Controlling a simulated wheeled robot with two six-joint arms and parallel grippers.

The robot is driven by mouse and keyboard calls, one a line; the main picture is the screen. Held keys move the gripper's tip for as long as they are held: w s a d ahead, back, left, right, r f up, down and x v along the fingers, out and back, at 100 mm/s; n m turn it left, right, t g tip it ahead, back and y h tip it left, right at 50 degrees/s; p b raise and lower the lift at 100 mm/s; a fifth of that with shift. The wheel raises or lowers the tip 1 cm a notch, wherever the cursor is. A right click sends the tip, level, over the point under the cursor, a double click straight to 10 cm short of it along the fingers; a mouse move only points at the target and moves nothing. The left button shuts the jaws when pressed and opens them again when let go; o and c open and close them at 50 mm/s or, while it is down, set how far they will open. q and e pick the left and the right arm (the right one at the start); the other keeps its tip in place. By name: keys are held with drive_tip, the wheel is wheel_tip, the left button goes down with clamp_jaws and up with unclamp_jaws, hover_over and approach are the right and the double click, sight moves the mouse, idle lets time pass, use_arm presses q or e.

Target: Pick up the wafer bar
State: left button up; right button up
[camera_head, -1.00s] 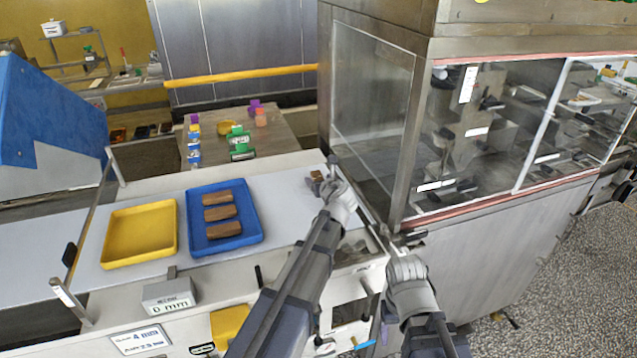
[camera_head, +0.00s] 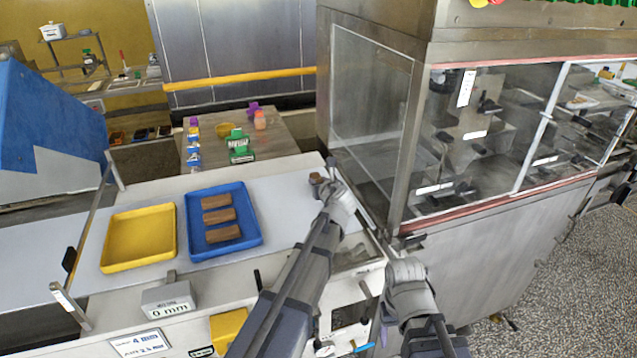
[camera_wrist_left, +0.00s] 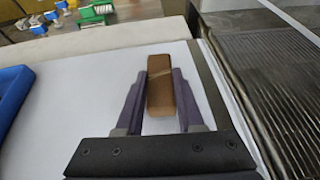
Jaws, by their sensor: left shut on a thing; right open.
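A brown wafer bar (camera_wrist_left: 160,88) lies between the two fingers of my left gripper (camera_wrist_left: 160,95) in the left wrist view, and the fingers are shut on its sides. In the head view the left gripper (camera_head: 328,172) is over the right end of the white surface, with a small part of the bar (camera_head: 316,178) showing beside it. Whether the bar touches the surface is hard to tell. Several similar brown bars (camera_head: 218,216) lie in the blue tray (camera_head: 254,205). My right gripper (camera_head: 405,268) is low, in front of the machine, its fingertips not clearly seen.
An empty yellow tray (camera_head: 140,262) stands left of the blue tray. The white surface (camera_head: 283,200) is clear between the blue tray and my left gripper. A glass-sided machine (camera_head: 375,110) stands close on the right. A box reading 0 mm (camera_head: 168,300) sits at the front edge.

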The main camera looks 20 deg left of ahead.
use_arm(q)
wheel_tip(320, 180, up, 10)
drive_tip(key=p, duration=0.9)
drive_tip(key=shift+f, duration=0.2)
